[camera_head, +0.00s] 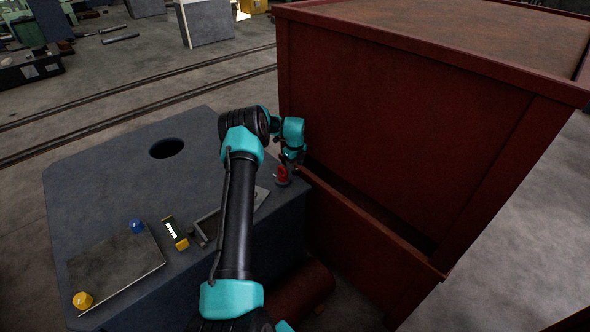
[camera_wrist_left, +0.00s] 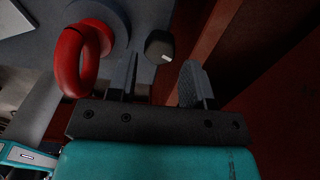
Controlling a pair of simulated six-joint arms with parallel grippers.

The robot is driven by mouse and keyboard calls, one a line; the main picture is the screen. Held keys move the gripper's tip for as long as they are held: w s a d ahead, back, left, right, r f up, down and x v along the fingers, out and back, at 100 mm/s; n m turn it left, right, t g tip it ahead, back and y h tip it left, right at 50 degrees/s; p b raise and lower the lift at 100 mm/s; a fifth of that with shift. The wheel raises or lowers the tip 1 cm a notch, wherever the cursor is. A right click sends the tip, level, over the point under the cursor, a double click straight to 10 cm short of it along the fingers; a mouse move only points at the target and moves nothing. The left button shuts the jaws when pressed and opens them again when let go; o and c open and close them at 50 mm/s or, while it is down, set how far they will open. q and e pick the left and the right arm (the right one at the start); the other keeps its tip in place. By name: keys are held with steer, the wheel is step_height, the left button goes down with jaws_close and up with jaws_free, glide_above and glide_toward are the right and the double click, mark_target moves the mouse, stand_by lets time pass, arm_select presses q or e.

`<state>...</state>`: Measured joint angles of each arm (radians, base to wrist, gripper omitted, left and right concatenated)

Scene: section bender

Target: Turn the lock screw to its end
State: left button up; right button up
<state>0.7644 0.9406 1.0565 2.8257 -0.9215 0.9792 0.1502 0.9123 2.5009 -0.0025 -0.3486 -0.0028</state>
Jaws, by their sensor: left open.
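A red ring-shaped handle (camera_head: 282,175) stands at the right edge of the blue-grey machine top; in the left wrist view the red ring (camera_wrist_left: 70,55) sits on a round grey base, left of the fingers. A small dark knob (camera_wrist_left: 160,46) with a pale mark shows ahead of the gap between the fingers. I cannot tell for certain which part is the lock screw. My left gripper (camera_wrist_left: 160,82) is open and empty, beside the red ring; its fingers are mostly hidden in the head view (camera_head: 291,158). My right gripper is out of view.
A large dark red metal cabinet (camera_head: 400,130) stands close to the right of the gripper. The machine top (camera_head: 110,180) has a round hole, a panel with blue (camera_head: 137,226) and yellow (camera_head: 82,300) buttons, and a small display (camera_head: 171,230).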

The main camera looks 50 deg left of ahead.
arm_select(q)
steer(key=shift+f, duration=1.55)
steer(key=c, duration=0.6)
steer(key=shift+c, duration=0.2)
steer(key=shift+n, duration=0.5)
steer(key=n, duration=1.3)
